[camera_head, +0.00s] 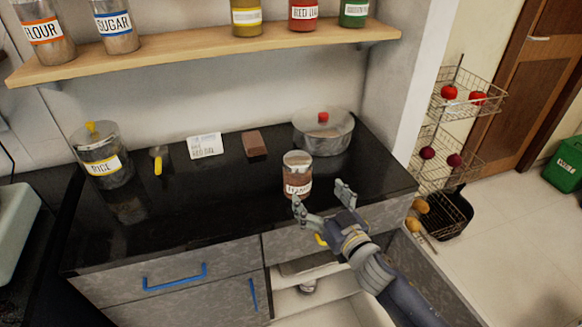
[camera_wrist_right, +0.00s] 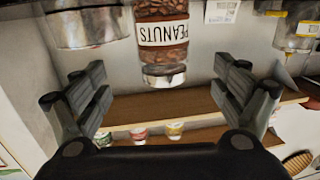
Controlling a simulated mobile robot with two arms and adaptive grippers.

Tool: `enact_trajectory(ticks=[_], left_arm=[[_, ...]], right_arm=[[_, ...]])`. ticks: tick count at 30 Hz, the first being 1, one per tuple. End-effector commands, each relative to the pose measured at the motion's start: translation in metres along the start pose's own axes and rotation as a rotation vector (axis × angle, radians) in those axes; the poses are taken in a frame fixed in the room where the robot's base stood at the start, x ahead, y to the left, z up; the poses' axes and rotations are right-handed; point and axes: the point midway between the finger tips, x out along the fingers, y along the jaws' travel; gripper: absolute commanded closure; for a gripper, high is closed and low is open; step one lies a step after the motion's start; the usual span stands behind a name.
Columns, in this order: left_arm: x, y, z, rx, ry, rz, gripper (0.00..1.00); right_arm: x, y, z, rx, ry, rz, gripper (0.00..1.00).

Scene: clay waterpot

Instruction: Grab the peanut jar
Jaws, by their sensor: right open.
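The peanut jar (camera_head: 297,172) stands upright on the black counter near its front edge. It is clear, with brown contents and a white label. The wrist view, which is upside down, shows the jar (camera_wrist_right: 162,38) with "PEANUTS" on the label and a metallic lid. My right gripper (camera_head: 321,198) is open and empty at the counter's front edge, just in front and to the right of the jar. In the wrist view its fingers show at either side, with the jar ahead between them and no visible contact. My left gripper is not in view.
A pot (camera_head: 323,133) with a red knob stands behind and right of the jar. A brown block (camera_head: 254,144), a paper note (camera_head: 205,145) and a rice jar (camera_head: 103,160) are to the left. A wooden shelf (camera_head: 190,58) with jars hangs above.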

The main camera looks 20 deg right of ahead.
Motion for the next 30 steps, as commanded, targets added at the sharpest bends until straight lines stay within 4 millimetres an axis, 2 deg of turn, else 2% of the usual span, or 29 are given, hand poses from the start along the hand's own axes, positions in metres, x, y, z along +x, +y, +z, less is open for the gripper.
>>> enact_trajectory(ticks=[1,5,14,20,27,30], left_arm=[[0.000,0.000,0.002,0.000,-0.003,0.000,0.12],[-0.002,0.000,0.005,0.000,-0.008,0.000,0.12],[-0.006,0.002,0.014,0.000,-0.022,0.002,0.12],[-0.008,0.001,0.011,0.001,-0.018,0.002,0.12],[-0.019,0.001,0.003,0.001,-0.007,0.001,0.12],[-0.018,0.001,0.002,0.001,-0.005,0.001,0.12]], right_arm=[[0.000,-0.002,-0.009,0.003,0.017,-0.006,0.10],[0.009,-0.004,-0.019,0.005,0.033,-0.011,0.10],[0.049,-0.004,-0.020,0.005,0.031,-0.010,0.10],[0.059,-0.005,-0.021,0.004,0.031,-0.011,0.10],[0.089,-0.005,-0.035,0.004,0.031,-0.010,0.10],[0.100,-0.005,-0.031,0.005,0.030,-0.010,0.10]])
